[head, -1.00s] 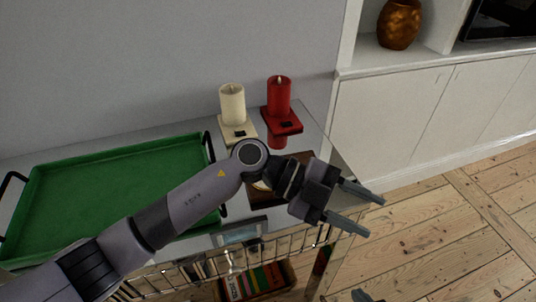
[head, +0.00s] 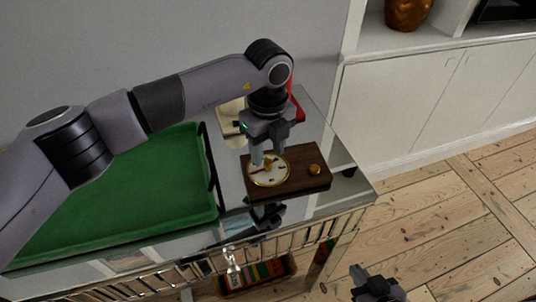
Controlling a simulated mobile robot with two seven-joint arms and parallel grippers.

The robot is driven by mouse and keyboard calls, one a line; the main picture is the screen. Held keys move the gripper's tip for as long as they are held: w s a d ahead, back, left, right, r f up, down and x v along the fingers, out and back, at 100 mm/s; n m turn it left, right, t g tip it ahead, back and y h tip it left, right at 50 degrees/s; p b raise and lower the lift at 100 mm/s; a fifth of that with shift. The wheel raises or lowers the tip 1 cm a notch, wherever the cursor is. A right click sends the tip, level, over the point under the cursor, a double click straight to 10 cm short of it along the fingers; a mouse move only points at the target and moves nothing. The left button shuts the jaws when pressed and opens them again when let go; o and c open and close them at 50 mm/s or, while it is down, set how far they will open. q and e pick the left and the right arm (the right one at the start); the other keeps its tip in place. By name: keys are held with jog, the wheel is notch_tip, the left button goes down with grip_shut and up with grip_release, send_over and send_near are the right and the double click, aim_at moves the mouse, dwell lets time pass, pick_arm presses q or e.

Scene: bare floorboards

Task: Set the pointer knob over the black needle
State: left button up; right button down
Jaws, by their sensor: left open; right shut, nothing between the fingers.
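A round brass-rimmed dial (head: 262,180) with a pale face is set in a dark wooden board (head: 297,182) on the glass-topped table. A small brass-coloured pointer knob (head: 267,164) shows at the middle of the dial, between or just behind my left fingertips. Dark marks show on the face, but I cannot tell which is the black needle or how the pointer lies to it. My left gripper (head: 269,156) points down over the dial, open, its fingers either side of the knob. I cannot tell whether they touch it. My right gripper (head: 374,287) is shut and empty, low at the bottom edge, away from the board.
A second brass knob (head: 315,169) stands on the right of the board. A green tray (head: 130,220) lies to the left. A cream candle holder (head: 229,125) and a red one (head: 297,108) are behind, partly hidden by my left arm. Books (head: 262,274) lie below.

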aim_at(268, 161)
pick_arm(q)
jog(key=shift+f, duration=1.6)
grip_shut()
jog(key=shift+m, duration=0.3)
